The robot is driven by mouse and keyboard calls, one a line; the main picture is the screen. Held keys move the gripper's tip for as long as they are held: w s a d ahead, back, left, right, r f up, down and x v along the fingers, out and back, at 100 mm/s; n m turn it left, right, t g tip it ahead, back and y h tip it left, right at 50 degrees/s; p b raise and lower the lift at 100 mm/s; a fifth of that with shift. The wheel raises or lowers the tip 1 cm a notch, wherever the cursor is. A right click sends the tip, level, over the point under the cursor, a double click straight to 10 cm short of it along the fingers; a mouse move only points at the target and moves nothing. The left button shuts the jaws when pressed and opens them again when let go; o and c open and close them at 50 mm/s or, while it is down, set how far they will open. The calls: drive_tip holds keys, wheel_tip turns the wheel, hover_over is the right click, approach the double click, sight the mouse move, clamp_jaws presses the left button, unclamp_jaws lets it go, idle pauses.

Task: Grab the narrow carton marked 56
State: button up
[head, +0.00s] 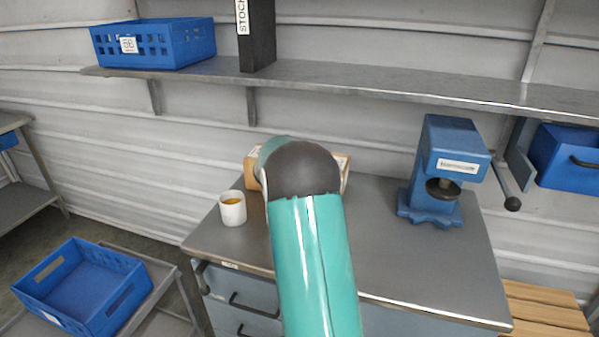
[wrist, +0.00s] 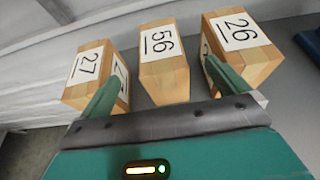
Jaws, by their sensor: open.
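The narrow carton marked 56 (wrist: 164,72) stands in the middle of a row of three brown cartons in the wrist view, its label facing up towards the camera. The carton marked 27 (wrist: 92,68) is to its left and the carton marked 26 (wrist: 240,48) to its right, with gaps between. My gripper (wrist: 163,68) is open and empty. Its left finger shows in front of carton 27 and its right finger in front of carton 26, with carton 56 between them in the picture. In the head view my arm hides most of the cartons.
The cartons stand on a grey workbench (head: 400,263). A white cup (head: 232,208) stands near its left edge and a blue press (head: 445,170) on its right. A shelf (head: 350,84) with a blue crate (head: 153,43) runs above. Another blue crate (head: 82,285) is lower left.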

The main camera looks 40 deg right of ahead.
drive_tip(key=x, duration=0.5)
drive_tip(key=shift+w+f, duration=0.1)
drive_tip(key=shift+f+x, duration=0.15)
drive_tip(key=shift+x, duration=1.2)
drive_tip(key=shift+f+x, duration=0.1)
drive_tip(key=shift+x, duration=1.25)
drive_tip(key=shift+a, duration=0.1)
drive_tip(key=c, duration=1.8)
drive_tip(key=shift+r, duration=0.1)
drive_tip(key=shift+c, duration=0.4)
drive_tip(key=shift+r, duration=0.15)
